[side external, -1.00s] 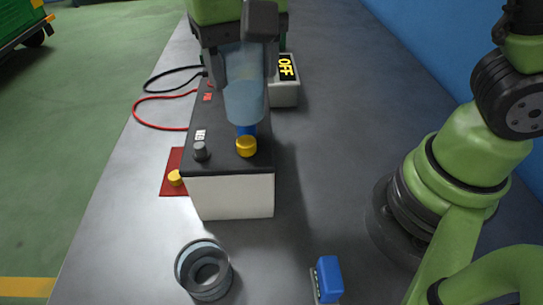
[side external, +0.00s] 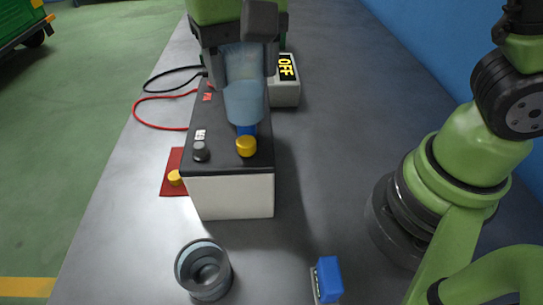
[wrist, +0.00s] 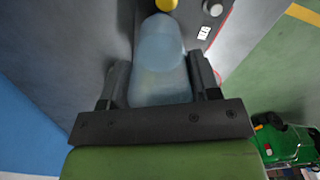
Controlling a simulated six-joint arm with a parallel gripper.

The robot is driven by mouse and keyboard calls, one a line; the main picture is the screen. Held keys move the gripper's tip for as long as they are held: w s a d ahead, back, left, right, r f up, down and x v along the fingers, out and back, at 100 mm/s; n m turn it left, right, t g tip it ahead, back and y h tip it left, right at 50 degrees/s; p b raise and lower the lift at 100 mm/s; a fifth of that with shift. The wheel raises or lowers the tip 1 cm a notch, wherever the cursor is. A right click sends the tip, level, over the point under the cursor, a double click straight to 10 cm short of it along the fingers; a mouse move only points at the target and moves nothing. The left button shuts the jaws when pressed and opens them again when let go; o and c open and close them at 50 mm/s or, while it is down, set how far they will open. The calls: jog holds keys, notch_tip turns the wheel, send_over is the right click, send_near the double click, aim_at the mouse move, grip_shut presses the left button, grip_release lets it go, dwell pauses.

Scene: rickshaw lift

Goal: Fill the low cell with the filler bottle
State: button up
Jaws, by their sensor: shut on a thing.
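The filler bottle (side external: 244,100) is translucent pale blue with a blue tip pointing down. My gripper (side external: 246,68) is shut on it, with one finger on each side, as the wrist view (wrist: 157,80) also shows. The bottle is over the top of a battery (side external: 232,195) with a black lid and white body. Its tip is at or just behind a yellow cap (side external: 246,146) near the lid's front edge. I cannot tell whether the tip is in an opening. Another yellow cap (side external: 175,178) lies on a red mat (side external: 170,160). The cells and their levels are hidden.
A grey terminal (side external: 200,151) stands on the lid's front left. A box reading OFF (side external: 286,70) is behind on the right. Red (side external: 155,98) and black cables lie to the left. A grey cup (side external: 203,270) and a blue-topped object (side external: 328,278) stand in front.

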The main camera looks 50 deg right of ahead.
jog(key=shift+r, duration=3.05)
jog(key=w+d+f, duration=0.1)
jog(key=w+d, duration=0.1)
jog(key=d, duration=0.4)
jog(key=w+d+n, duration=0.1)
jog(key=w+d, duration=0.2)
jog(key=d, duration=0.4)
jog(key=shift+d+f, duration=0.15)
jog(key=shift+f, duration=0.2)
